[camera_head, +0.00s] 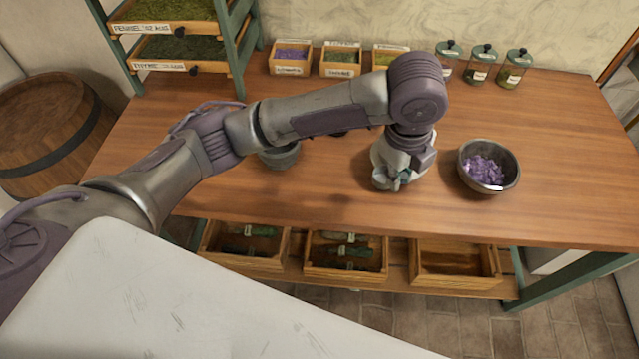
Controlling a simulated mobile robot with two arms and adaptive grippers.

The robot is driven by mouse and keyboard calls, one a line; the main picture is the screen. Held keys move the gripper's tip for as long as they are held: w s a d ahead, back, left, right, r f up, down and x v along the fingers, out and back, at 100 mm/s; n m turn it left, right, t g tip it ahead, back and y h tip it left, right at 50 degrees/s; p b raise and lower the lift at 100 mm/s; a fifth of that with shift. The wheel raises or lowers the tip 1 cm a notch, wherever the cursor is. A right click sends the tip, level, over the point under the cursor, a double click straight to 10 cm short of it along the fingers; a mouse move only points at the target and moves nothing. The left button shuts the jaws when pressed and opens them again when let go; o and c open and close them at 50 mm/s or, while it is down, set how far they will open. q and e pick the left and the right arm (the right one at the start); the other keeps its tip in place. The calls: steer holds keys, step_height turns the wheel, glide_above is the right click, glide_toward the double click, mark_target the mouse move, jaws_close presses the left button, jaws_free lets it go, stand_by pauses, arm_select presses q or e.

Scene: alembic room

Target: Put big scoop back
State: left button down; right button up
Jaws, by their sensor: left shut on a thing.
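My left gripper (393,182) reaches over the middle of the wooden table and points down. It is shut on a small grey-blue thing (405,178), mostly hidden by the fingers; I cannot tell whether it is the big scoop. A pale round thing (378,158) shows partly behind the gripper. Under the tabletop are a left drawer (240,262) and a middle drawer (345,270), each with green labelled things inside. A right drawer (455,281) looks empty. My right gripper is not in view.
A dark bowl of purple pieces (465,160) stands right of the gripper. A grey bowl (280,157) is partly under my arm. Labelled herb boxes (340,70) and lidded jars (482,75) line the back. The right part of the tabletop (580,170) is clear.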

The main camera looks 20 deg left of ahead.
mark_target(379, 178)
arm_select(q)
steer(key=a+f+p, duration=0.1)
steer(key=a+f, duration=0.2)
steer(key=w+a+f+p, duration=0.1)
steer(key=a+f, duration=0.2)
steer(key=a, duration=0.1)
steer(key=a+f+p, duration=0.1)
steer(key=a+f, duration=0.3)
steer(key=shift+w+f, duration=0.1)
steer(key=shift+w, duration=0.2)
steer(key=shift+f, duration=0.2)
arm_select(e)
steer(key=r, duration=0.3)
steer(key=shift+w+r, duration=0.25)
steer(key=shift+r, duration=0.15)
arm_select(q)
steer(key=shift+d, duration=0.1)
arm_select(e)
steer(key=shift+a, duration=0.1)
arm_select(q)
steer(key=shift+f, duration=0.2)
steer(key=c, duration=1.1)
jaws_free()
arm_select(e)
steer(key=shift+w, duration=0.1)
